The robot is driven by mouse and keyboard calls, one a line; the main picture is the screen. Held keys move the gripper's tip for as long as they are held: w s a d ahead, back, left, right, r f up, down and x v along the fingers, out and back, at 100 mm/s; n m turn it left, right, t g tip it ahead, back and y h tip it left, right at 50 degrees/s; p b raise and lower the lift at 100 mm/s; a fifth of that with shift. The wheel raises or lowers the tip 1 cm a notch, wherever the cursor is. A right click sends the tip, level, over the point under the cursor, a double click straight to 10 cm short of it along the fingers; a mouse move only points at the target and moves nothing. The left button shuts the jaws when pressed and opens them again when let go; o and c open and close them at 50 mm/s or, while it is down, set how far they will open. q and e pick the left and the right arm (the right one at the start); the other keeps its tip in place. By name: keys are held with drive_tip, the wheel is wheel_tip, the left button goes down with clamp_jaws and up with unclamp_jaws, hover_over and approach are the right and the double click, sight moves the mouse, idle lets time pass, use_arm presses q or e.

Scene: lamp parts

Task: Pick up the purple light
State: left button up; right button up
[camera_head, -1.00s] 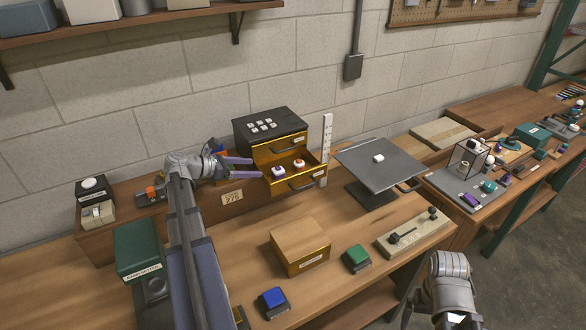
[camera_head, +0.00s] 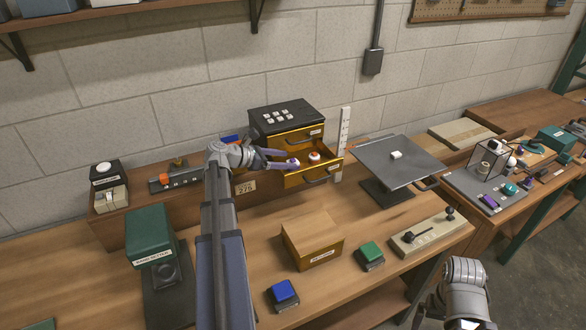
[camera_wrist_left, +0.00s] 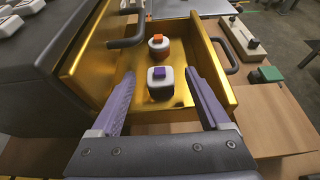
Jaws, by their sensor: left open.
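The purple light (camera_wrist_left: 159,84) is a small white block with a purple top. It sits in the open gold drawer (camera_head: 322,171), beside a white light with an orange top (camera_wrist_left: 159,46). My left gripper (camera_head: 284,158) reaches over the drawer's left part in the head view and partly covers the purple light there. In the left wrist view its two purple fingers (camera_wrist_left: 160,78) are open, one on each side of the purple light. A gap shows on both sides, and nothing is held. Only a grey link of my right arm shows at the lower right; its gripper is out of view.
The drawer's walls stand around the lights, and the dark cabinet top (camera_head: 285,116) rises behind. A white upright ruler (camera_head: 345,135) stands right of the drawer. A grey tilted plate (camera_head: 385,165), a wooden box (camera_head: 312,240) and blue (camera_head: 283,292) and green (camera_head: 369,254) buttons stand nearby.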

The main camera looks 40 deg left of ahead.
use_arm(q)
drive_tip(key=shift+w+d+f, duration=0.15)
drive_tip(key=shift+w+d, duration=0.05)
drive_tip(key=shift+w, duration=0.15)
clamp_jaws()
idle(0.4)
